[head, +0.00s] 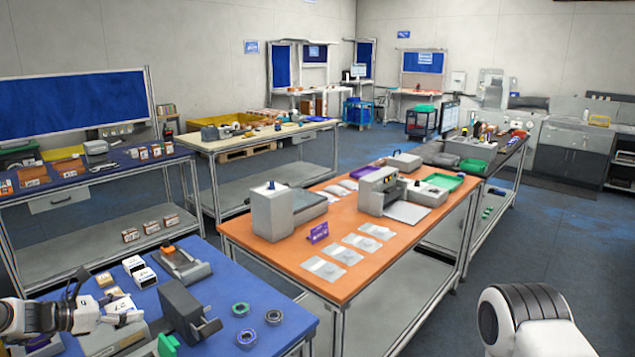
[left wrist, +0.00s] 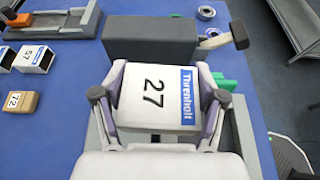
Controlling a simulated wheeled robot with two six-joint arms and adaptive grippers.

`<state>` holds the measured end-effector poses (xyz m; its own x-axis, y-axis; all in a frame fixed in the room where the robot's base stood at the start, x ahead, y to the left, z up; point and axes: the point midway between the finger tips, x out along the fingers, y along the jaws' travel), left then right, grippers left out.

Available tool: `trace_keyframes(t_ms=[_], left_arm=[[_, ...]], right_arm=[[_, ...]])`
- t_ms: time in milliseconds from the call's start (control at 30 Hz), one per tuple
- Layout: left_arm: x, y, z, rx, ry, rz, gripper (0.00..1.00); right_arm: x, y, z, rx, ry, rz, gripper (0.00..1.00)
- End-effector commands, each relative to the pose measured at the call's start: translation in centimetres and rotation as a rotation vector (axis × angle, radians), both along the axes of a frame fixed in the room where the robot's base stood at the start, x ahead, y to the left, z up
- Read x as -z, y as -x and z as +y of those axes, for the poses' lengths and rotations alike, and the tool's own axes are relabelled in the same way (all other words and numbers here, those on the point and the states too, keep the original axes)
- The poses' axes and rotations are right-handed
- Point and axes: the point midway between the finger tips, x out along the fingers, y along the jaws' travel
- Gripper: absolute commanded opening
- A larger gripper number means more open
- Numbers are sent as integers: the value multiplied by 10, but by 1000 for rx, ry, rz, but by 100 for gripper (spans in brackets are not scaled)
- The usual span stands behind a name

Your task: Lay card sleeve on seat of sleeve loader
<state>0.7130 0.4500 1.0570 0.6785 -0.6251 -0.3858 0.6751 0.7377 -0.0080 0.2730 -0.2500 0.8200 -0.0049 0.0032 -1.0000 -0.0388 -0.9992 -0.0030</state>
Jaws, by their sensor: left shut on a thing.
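The card sleeve (left wrist: 155,95) is a white box marked "27" with a blue "Threnholt" band. My left gripper (left wrist: 158,118) is shut on it, one finger on each side. In the head view my left gripper (head: 98,319) holds the sleeve at the lower left, over the blue table. Under the sleeve is a light grey fixture (left wrist: 242,125) with a green part (left wrist: 225,83), seemingly the sleeve loader; it also shows in the head view (head: 115,340). The sleeve hides its middle, so I cannot tell if they touch. My right gripper is out of view.
A dark grey block (left wrist: 150,36) with a lever stands just beyond the sleeve. Other white boxes (left wrist: 35,58), a brown box (left wrist: 20,102) and a grey fixture (left wrist: 45,22) lie to the left. Several ring parts (head: 246,339) lie on the blue table (head: 225,280).

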Motion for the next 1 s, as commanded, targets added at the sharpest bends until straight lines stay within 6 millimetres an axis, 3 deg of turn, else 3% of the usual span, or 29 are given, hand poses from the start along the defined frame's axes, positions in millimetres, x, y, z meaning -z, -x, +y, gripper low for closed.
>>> trace_keyframes(t_ms=[233, 500, 600, 967, 1000], left_arm=[[7, 46, -50, 42, 6, 0, 54], [29, 142, -153, 129, 7, 6, 53], [35, 170, -183, 156, 6, 6, 53], [49, 233, -251, 213, 1, 4, 53], [61, 231, -249, 209, 1, -1, 53]], right_arm=[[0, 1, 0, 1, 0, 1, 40], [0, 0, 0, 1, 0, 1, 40], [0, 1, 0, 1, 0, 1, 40], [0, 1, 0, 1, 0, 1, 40], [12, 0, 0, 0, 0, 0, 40]])
